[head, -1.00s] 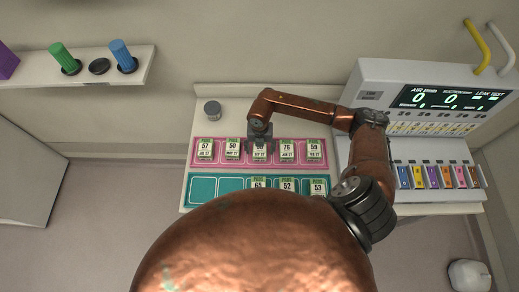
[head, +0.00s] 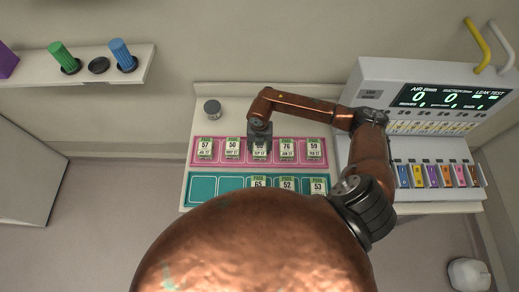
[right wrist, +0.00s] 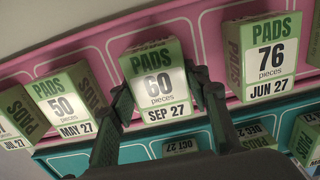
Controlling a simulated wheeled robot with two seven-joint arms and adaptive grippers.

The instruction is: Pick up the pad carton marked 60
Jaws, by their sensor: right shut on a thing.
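The pad carton marked 60 (right wrist: 158,86) is a white and green box reading PADS 60 pieces SEP 27. It sits in the middle of the pink row in the head view, where my right gripper (head: 260,147) partly covers it. In the right wrist view the fingers of my right gripper (right wrist: 163,98) lie on both sides of the carton, shut on it. I cannot tell whether the carton is clear of the shelf. My left gripper is not in view.
In the pink tray (head: 272,161), cartons marked 50 (right wrist: 62,105) and 76 (right wrist: 269,58) stand on either side. Cartons 57 (head: 205,148) and 59 (head: 314,148) stand at its ends. The teal tray (head: 203,188) in front holds cartons 65, 52 and 53. A test console (head: 420,120) stands at right.

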